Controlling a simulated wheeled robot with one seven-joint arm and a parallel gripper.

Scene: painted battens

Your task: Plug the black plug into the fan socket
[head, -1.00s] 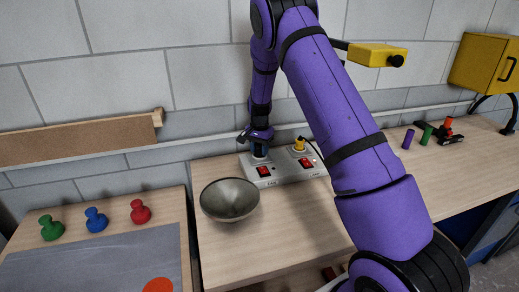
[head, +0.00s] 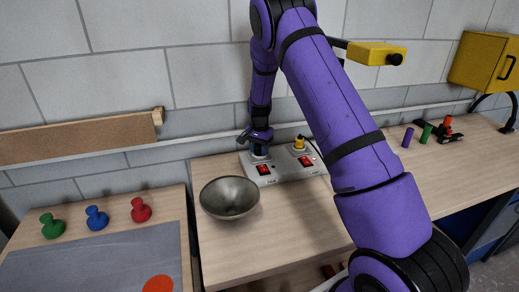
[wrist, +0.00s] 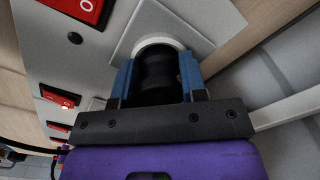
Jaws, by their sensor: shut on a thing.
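The black plug (wrist: 158,75) is between the blue fingers of my gripper (wrist: 158,85) in the wrist view. Its far end meets a round white-rimmed socket on a square plate (wrist: 127,48) of the grey socket panel. How deep it sits is hidden by the plug and fingers. In the head view my gripper (head: 259,150) points down over the left socket of the grey panel (head: 283,176). A yellow plug (head: 299,142) with a black cord stands in the right socket. Red switches (head: 264,170) sit in front of the sockets. I cannot read which socket is the fan's.
A metal bowl (head: 229,200) stands just in front of the panel. Green, blue and red knobs (head: 140,210) stand on the left board. The tiled wall is close behind. Small coloured cylinders (head: 408,137) stand at the right.

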